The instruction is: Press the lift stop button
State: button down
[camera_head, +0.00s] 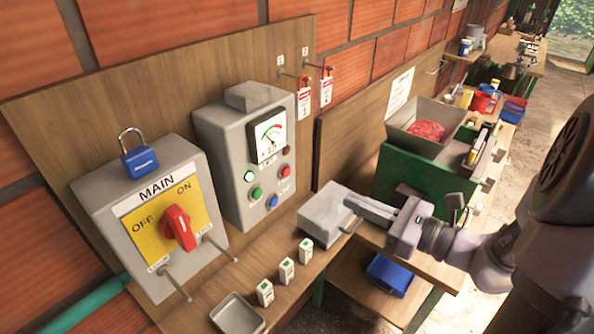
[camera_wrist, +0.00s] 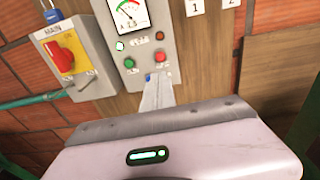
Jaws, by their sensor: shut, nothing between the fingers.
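The grey lift control box (camera_head: 225,145) is on the wooden board, with a dial gauge (camera_head: 268,135) on its face. A red button (camera_head: 285,171) sits on its right side, above a blue button (camera_head: 272,201) and right of a green button (camera_head: 256,193). The red button also shows in the wrist view (camera_wrist: 160,56), just above my fingertips. Its label is too small to read. My gripper (camera_head: 352,203) is shut and empty, to the right of the control box, and apart from it in the head view.
The MAIN box (camera_head: 150,215) with a red rotary switch (camera_head: 178,228) and blue padlock (camera_head: 140,158) is left. Several small white boxes (camera_head: 286,270) and a metal tray (camera_head: 237,313) lie on the shelf below. A grey block (camera_head: 322,212) sits near my fingers. Red tags (camera_head: 304,103) hang above.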

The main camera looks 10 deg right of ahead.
aim_at(288, 173)
jog(key=x, duration=1.4)
jog(key=shift+w, duration=0.2)
jog(key=shift+a, duration=0.1)
